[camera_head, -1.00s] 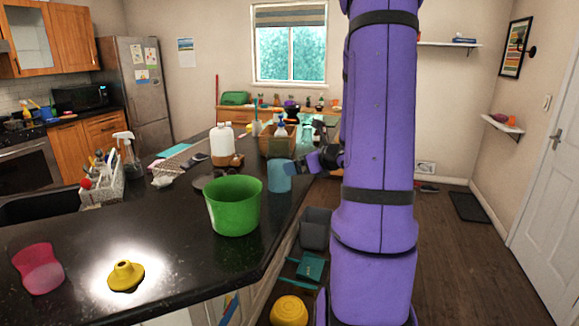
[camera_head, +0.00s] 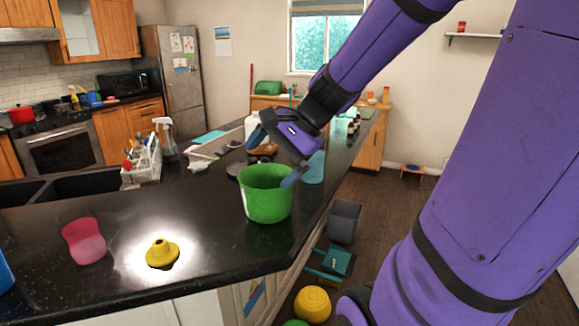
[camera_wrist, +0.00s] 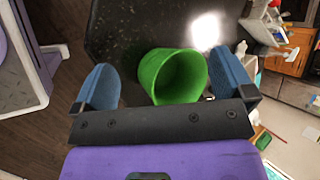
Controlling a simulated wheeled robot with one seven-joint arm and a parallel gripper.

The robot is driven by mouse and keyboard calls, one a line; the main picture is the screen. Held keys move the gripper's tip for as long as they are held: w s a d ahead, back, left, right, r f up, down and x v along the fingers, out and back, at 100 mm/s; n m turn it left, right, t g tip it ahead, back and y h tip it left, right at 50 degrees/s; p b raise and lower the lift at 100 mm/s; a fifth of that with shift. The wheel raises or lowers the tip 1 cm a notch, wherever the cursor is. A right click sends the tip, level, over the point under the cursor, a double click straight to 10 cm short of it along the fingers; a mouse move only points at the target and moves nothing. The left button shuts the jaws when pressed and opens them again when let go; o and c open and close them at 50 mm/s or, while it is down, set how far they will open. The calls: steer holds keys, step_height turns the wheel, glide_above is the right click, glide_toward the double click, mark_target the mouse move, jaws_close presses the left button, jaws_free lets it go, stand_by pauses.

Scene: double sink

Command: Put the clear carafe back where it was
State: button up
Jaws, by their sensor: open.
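I cannot make out the clear carafe in either current view; my arm and gripper cover part of the counter's far end. My gripper (camera_head: 272,158) is open and empty, above and just behind the green bucket (camera_head: 265,203).
A blue cup (camera_head: 315,168) stands behind the bucket, partly hidden by my gripper. A caddy (camera_head: 143,163) and spray bottle (camera_head: 167,140) are near the sink. The dark counter (camera_head: 205,275) is clear in front.

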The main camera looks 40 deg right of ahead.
steer(key=s+a+r+n+h, duration=0.2)
steer(key=s+n, duration=0.3)
steer(key=n, duration=0.2)
steer(key=s+a+r+n+h, duration=0.1)
steer(key=s+a+n+h, duration=0.2)
steer(key=s+n, duration=0.2)
steer(key=n, duration=0.2)
steer(key=shift+s+a+r+n, duration=0.3)
steer(key=shift+s+r, duration=0.05)
steer(key=shift+r, duration=0.05)
